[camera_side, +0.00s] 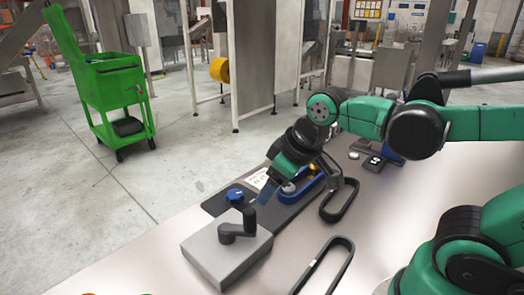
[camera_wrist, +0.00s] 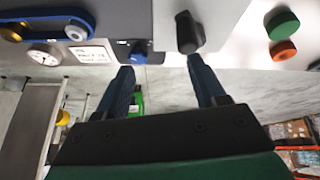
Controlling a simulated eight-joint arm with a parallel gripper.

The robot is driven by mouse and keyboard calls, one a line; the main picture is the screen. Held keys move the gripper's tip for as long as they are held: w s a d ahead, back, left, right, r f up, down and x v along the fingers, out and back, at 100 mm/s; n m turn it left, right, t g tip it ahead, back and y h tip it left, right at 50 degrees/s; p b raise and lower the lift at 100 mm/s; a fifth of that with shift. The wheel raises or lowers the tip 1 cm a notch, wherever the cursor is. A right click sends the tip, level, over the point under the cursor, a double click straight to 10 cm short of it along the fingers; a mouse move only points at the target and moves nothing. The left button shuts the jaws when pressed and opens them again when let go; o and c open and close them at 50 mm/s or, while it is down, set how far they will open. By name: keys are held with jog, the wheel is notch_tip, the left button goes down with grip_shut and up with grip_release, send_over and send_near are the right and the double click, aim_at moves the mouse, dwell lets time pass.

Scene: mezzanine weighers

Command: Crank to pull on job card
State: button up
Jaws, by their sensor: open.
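A dark crank (camera_side: 238,226) stands on a light grey box (camera_side: 222,256) near the front of the table. Its arm ends in an upright handle. In the wrist view the crank (camera_wrist: 188,32) shows just beyond the fingertips, nearer the right finger. My gripper (camera_side: 264,194) is open and empty, behind and to the right of the crank in the side view. Its two blue fingers show in the wrist view (camera_wrist: 160,66), apart from the crank. The white printed job card (camera_wrist: 92,52) lies on the dark panel; in the side view the card (camera_side: 258,180) is partly hidden behind my gripper.
A blue knob (camera_side: 235,195) sits on the dark panel beside the box. A blue belt loop with a yellow pulley (camera_wrist: 12,32) and a round gauge (camera_wrist: 44,55) are close by. Black belt loops (camera_side: 339,200) lie right.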

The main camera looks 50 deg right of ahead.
aim_at(249, 211)
jog(key=n+g, duration=0.1)
jog(key=w+a+n+g, duration=0.1)
jog(key=n, duration=0.1)
jog(key=w+a+n+g, duration=0.1)
jog(key=n, duration=0.1)
jog(key=shift+a+f+g, duration=0.2)
jog(key=shift+g, duration=0.2)
jog(key=n, duration=0.1)
jog(key=a+n+g, duration=0.1)
jog(key=shift+w+f+n+g, duration=0.3)
jog(key=shift+w+f, duration=0.1)
jog(key=shift+f, duration=2.75)
grip_shut()
